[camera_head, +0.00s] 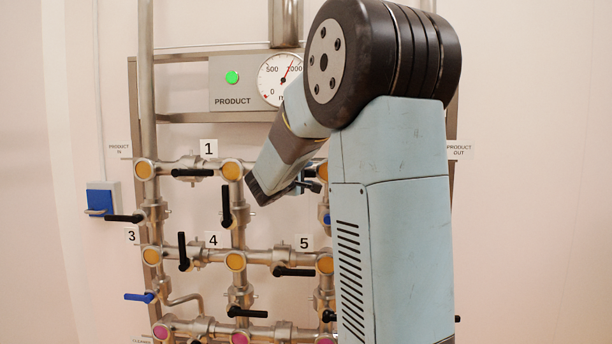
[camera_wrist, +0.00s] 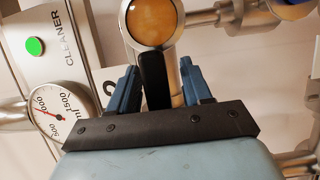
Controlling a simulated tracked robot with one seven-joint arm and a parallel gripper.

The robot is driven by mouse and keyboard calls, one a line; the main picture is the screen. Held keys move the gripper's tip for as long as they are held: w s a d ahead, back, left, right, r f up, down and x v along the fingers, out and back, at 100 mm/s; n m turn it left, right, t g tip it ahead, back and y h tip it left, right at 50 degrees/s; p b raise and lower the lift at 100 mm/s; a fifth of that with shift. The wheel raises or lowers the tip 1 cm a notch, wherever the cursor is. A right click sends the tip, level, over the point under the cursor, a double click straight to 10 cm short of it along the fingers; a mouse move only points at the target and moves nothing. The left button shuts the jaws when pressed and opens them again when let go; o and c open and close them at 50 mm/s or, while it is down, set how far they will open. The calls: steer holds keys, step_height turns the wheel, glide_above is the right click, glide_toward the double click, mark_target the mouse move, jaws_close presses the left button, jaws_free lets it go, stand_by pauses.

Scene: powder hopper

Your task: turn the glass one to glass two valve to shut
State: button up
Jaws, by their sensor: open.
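The valve between glass one (camera_head: 232,170) and glass two is mostly hidden behind my arm in the head view. In the wrist view its black lever (camera_wrist: 153,78) seems to lie along the pipe, close to an orange sight glass (camera_wrist: 151,22). My gripper (camera_wrist: 158,66) is open, with one blue finger on each side of the lever. Gaps seem to show between fingers and lever; contact cannot be told. In the head view my gripper (camera_head: 312,180) is at the top pipe row, right of glass one, partly hidden by my arm.
Other black levers stand close by, one hanging below glass one (camera_head: 227,205) and one at its left (camera_head: 192,172). The product panel (camera_head: 235,84) is above. The cleaner panel (camera_wrist: 62,58) and its gauge (camera_wrist: 62,112) show in the wrist view. Lower pipe rows carry several more levers.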

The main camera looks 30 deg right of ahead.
jaws_close()
stand_by(0.5)
steer(key=shift+f, duration=0.1)
